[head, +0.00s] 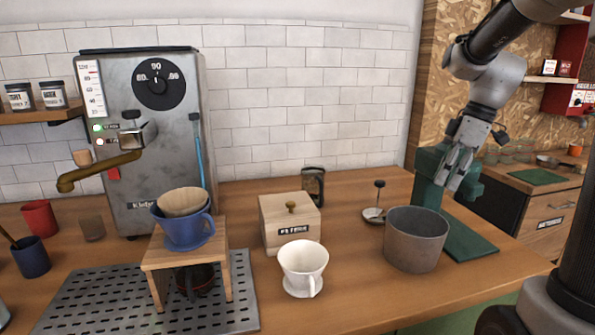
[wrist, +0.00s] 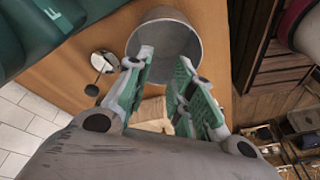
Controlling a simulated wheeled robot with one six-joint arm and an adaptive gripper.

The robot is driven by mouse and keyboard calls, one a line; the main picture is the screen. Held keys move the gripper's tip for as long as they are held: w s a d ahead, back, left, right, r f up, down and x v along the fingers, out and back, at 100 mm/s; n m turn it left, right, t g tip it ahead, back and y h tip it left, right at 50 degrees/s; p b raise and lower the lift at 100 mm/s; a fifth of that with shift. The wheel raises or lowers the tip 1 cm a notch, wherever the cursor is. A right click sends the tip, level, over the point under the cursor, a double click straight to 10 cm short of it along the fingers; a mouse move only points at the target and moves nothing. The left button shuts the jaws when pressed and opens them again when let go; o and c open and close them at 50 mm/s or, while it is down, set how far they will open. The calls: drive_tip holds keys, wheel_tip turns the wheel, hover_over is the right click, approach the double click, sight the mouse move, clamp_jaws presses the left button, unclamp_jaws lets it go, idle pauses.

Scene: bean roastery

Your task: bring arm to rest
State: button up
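My gripper (head: 457,166) hangs at the end of my arm at the right side of the head view, above the right end of the counter. In the wrist view its two green-padded fingers (wrist: 165,95) stand apart with nothing held between them. The gripper is behind and above a grey metal pot (head: 416,240), apart from it as far as I can tell. The pot also shows beyond the fingertips in the wrist view (wrist: 165,38).
A green box-like object (head: 430,178) stands close by the gripper. A wooden box (head: 290,222), a white dripper (head: 303,268), a small stand (head: 375,213) and a blue dripper (head: 184,229) on a wooden stand occupy the counter. A boiler (head: 150,120) stands at left.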

drive_tip(key=s+a+m+t+h, duration=0.2)
drive_tip(key=s+m, duration=1)
drive_tip(key=s, duration=0.7)
drive_tip(key=shift+r+t+h, duration=0.4)
drive_tip(key=shift+r+t, duration=0.05)
drive_tip(key=shift+t, duration=0.35)
drive_tip(key=shift+s, duration=0.1)
